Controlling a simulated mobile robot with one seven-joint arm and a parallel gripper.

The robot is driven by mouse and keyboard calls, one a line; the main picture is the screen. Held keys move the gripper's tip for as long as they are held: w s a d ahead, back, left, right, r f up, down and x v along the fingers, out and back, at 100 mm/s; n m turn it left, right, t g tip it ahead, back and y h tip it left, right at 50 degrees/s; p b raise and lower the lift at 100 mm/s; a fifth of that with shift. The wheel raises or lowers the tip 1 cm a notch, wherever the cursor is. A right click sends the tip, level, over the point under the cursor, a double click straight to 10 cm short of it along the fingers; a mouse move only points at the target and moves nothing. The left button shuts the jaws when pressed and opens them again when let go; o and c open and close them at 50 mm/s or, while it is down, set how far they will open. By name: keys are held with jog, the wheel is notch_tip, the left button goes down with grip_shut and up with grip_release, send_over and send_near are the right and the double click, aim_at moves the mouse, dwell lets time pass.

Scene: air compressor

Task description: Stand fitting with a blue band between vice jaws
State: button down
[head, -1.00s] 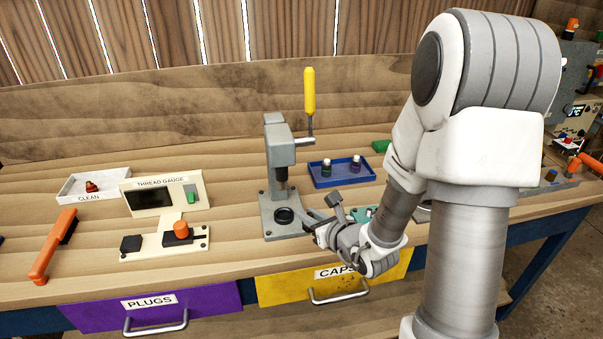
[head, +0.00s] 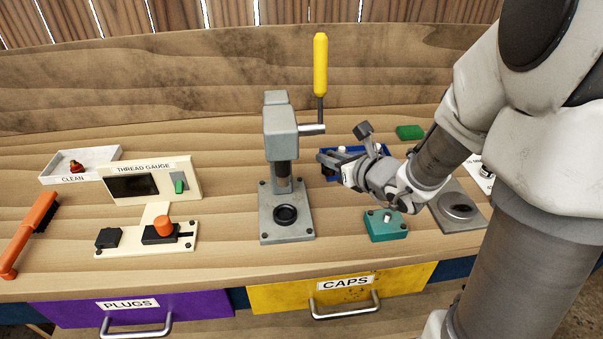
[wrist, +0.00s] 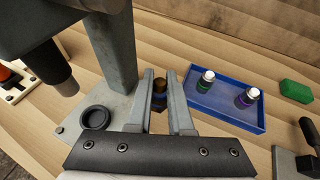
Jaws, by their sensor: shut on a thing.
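My gripper (wrist: 161,85) is shut on a small dark fitting (wrist: 159,95) with a brown top and a dark blue band, seen between the two fingers in the wrist view. In the head view my gripper (head: 328,163) is just right of the grey press, in front of the blue tray, and the fitting cannot be made out there. I cannot pick out vice jaws for certain. A teal block (head: 386,228) with a small pin on top sits on the bench below my gripper.
The grey press (head: 281,135) with a yellow lever stands close left. The blue tray (wrist: 232,122) holds a green-banded fitting (wrist: 204,82) and a purple-banded fitting (wrist: 246,97). A green block (head: 410,132) lies behind; a grey plate (head: 475,218) is to the right. The thread gauge (head: 148,182) stands left.

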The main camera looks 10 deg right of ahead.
jog(key=shift+r, duration=0.2)
jog(key=shift+w, duration=0.2)
jog(key=b, duration=0.2)
send_over(313, 174)
notch_tip(313, 174, down, 6)
jog(key=shift+f, duration=2.3)
jog(key=shift+f, duration=0.1)
jog(key=shift+f+b, duration=0.1)
jog(key=shift+b, duration=0.25)
jog(key=c, duration=0.8)
grip_release()
